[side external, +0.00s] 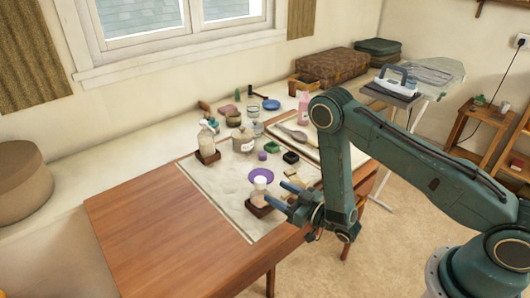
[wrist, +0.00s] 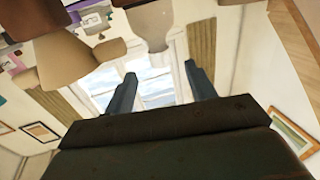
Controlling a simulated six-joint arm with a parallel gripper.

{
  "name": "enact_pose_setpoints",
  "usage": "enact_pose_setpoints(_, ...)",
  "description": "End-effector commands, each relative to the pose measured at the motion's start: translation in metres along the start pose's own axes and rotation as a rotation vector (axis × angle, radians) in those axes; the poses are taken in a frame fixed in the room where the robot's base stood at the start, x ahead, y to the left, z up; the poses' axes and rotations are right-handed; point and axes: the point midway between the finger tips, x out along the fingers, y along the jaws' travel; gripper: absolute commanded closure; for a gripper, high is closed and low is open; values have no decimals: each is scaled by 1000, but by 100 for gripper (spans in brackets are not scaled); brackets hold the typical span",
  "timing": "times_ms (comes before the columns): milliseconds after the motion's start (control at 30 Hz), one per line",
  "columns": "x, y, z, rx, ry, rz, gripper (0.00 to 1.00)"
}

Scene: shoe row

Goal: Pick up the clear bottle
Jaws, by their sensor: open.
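A clear, see-through bottle with a pale top (side external: 208,141) stands upright at the back left of the pale mat. In the wrist view my gripper (wrist: 160,70) is open, with nothing visible between the fingertips but the window behind.
A purple dish (side external: 261,176) lies just behind the front bottle. A lidded jar (side external: 243,139), a green box (side external: 272,147), a black box (side external: 291,157) and a spoon (side external: 292,132) stand farther back. The wooden table's left part (side external: 150,225) is clear.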

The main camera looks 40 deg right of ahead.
Motion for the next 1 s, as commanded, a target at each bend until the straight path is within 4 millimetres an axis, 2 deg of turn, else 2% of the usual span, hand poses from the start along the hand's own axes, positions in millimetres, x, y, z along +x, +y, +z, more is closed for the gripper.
enact_pose_setpoints(533,19,0,-1,0,0,0,45)
enact_pose_setpoints(1000,69,0,-1,0,0,0,45)
